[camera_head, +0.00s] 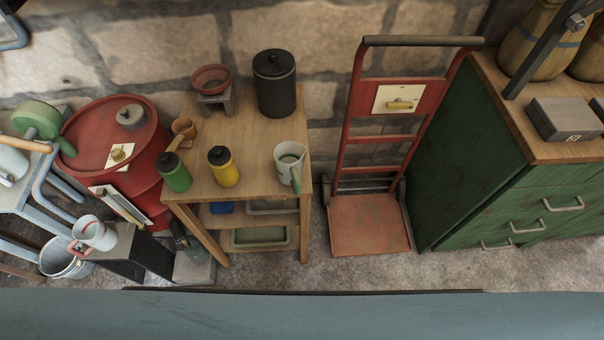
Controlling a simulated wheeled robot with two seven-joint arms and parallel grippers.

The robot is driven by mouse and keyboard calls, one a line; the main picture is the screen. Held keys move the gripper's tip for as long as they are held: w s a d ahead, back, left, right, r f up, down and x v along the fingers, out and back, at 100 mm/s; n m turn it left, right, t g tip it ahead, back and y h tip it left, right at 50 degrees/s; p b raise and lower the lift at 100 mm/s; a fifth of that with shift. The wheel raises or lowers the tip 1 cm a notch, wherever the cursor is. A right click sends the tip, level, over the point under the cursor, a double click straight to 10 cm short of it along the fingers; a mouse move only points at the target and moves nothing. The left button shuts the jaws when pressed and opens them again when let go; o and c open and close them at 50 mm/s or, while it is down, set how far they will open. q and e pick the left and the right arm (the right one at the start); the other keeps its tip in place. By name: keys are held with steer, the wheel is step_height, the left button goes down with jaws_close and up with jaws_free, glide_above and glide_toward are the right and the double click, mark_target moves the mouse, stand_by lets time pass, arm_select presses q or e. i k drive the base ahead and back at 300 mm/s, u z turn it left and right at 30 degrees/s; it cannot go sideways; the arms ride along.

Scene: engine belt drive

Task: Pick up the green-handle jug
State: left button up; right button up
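The green-handle jug (289,160) is pale grey and stands upright on the right part of the wooden table (240,118). Its green handle faces the front, toward the bottom of the picture. A similar pale jug with a red handle (95,233) is at the lower left, on or above a dark box. Neither of my grippers is in view.
A yellow bottle (224,168), green bottle (174,174) and large dark canister (275,84) share the table with the jug. A red drum (87,130) is left, a red hand truck (368,225) right. A blue-grey surface (300,315) spans the bottom.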

mark_target(289, 156)
steer(key=z, duration=1)
steer(key=k, duration=0.8)
steer(key=u, duration=1.6)
steer(key=i, duration=0.5)
